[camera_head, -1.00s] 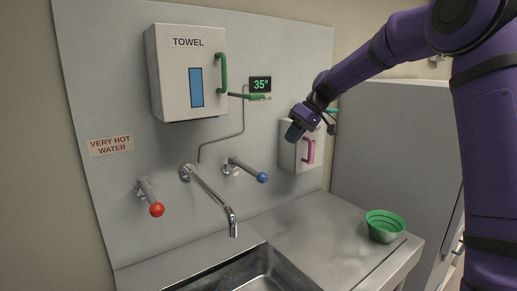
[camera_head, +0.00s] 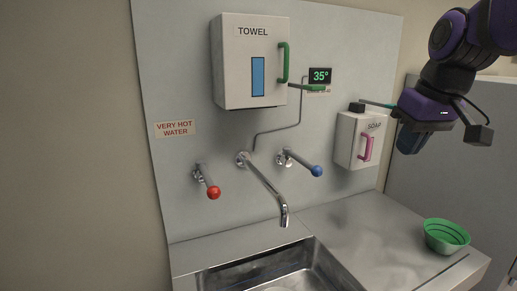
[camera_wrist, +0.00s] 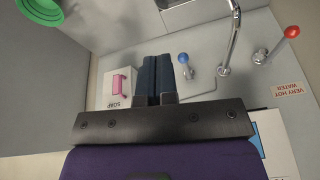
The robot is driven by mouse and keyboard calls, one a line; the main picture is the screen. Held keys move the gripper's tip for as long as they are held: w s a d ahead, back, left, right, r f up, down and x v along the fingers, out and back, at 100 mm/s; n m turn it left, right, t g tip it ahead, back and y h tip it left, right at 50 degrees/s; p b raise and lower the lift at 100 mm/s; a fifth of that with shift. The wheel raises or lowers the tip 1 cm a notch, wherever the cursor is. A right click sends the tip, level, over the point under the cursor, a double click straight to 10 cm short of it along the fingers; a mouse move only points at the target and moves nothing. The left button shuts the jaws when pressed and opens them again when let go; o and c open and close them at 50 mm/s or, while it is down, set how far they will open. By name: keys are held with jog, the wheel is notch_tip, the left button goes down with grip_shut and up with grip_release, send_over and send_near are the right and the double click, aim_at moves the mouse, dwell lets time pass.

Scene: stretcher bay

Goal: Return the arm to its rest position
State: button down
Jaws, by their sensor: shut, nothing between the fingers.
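My gripper (camera_head: 408,141) is at the right in the head view, on my raised purple arm, in front of the panel's right edge and close to the soap dispenser in the picture. In the wrist view my gripper (camera_wrist: 160,60) shows its two dark fingers side by side, shut with nothing between them. The white soap dispenser (camera_head: 352,150) with its pink handle hangs on the wall panel. It also shows in the wrist view (camera_wrist: 122,104). Part of my arm lies outside the head view.
A white towel box (camera_head: 231,75) with a green handle hangs above the spout (camera_head: 265,183). A red-knobbed lever (camera_head: 213,192) and a blue-knobbed lever (camera_head: 316,170) flank it. A sink (camera_head: 270,275) lies below. A green bowl (camera_head: 447,238) stands on the counter (camera_head: 380,235).

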jog(key=s+d+f+m+t, duration=0.1)
jog(key=s+f, duration=0.1)
jog(key=s, duration=0.5)
jog(key=s+d+f+m+t+h, duration=0.1)
jog(key=s+d+f, duration=0.1)
jog(key=s, duration=0.5)
jog(key=shift+s+d+f+m, duration=0.2)
jog(key=shift+s+m, duration=0.1)
jog(key=shift+m, duration=0.1)
dwell(0.6)
